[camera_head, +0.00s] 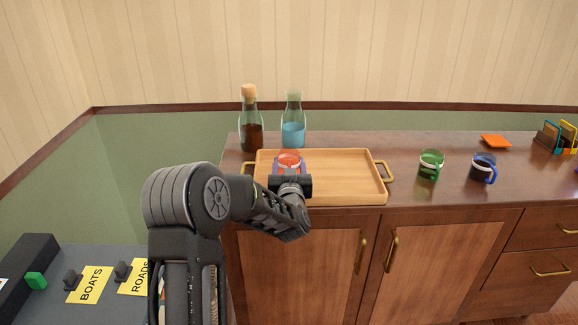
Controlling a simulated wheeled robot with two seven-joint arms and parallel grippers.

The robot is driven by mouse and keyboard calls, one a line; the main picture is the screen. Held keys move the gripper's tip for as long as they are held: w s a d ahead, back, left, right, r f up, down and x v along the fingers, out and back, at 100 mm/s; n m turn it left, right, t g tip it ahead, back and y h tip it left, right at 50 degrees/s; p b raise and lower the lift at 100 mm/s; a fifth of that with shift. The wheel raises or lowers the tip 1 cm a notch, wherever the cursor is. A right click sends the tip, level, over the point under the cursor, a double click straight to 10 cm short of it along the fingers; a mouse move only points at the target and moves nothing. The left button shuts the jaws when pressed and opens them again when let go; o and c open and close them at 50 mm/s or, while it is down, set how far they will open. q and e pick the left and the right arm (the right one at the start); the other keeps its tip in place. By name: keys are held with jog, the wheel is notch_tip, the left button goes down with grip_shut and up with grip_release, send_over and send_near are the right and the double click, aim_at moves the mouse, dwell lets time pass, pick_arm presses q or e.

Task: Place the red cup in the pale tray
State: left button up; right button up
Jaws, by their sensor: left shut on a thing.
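The red cup (289,159) shows its rim just beyond my left gripper (289,172), over the left part of the pale wooden tray (345,182). My left gripper is shut on the cup, and its fingers and wrist hide most of the cup's body. I cannot tell whether the cup's base touches the tray floor. The tray lies on the dark wooden cabinet top and has brass handles at both ends. My right gripper is not in view.
A corked bottle of dark liquid (251,125) and a bottle of blue liquid (293,125) stand behind the tray. A green mug (431,165) and a blue mug (484,168) stand to its right. An orange item (495,141) lies farther back. The tray's right part is empty.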

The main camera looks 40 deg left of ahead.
pick_arm(q)
jog(key=o, duration=1.5)
jog(key=shift+o, duration=0.2)
jog(key=shift+r+p, duration=0.65)
jog(key=shift+p, duration=0.15)
jog(key=v, duration=1.2)
jog(key=shift+b, duration=0.35)
